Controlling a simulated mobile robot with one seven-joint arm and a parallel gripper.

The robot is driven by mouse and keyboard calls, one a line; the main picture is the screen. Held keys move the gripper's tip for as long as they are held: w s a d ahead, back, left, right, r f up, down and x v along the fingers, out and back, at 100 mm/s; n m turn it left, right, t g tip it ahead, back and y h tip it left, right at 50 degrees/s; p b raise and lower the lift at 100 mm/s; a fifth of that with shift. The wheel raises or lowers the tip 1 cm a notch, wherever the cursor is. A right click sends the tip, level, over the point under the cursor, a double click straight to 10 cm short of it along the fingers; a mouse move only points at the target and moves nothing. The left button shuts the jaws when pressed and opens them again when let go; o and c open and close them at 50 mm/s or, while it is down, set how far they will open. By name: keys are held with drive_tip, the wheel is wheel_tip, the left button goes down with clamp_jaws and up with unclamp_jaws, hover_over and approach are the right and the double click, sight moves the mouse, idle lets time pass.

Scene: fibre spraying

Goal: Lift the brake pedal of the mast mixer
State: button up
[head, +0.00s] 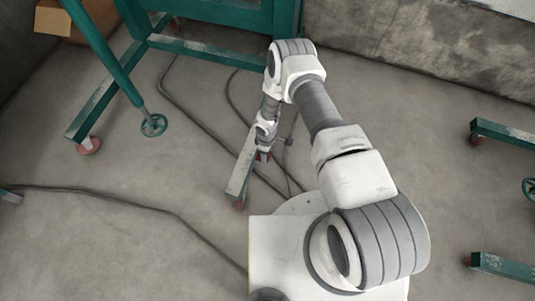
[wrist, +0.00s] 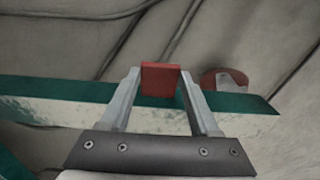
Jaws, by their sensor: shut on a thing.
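The brake pedal is a small red plate, seen in the middle of the wrist view (wrist: 160,79). My gripper (wrist: 160,84) has a finger on each side of it and is shut on it. The pedal sits at the green, worn leg beam (wrist: 60,92) of the mast mixer. In the head view my gripper (head: 264,153) is low over that leg (head: 240,175), and the pedal is mostly hidden by it. The mixer's green frame (head: 205,48) stands at the top.
A red caster (wrist: 218,77) is near the leg's end in the wrist view. Dark cables (head: 195,122) lie on the concrete floor around the leg. Another green stand (head: 505,265) is at the right. A cardboard box (head: 52,20) sits at top left.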

drive_tip(key=o, duration=1.4)
drive_tip(key=shift+c, duration=0.2)
wheel_tip(320, 180, up, 17)
drive_tip(key=p, duration=0.6)
drive_tip(key=shift+r+p, duration=0.2)
drive_tip(key=shift+p, duration=0.1)
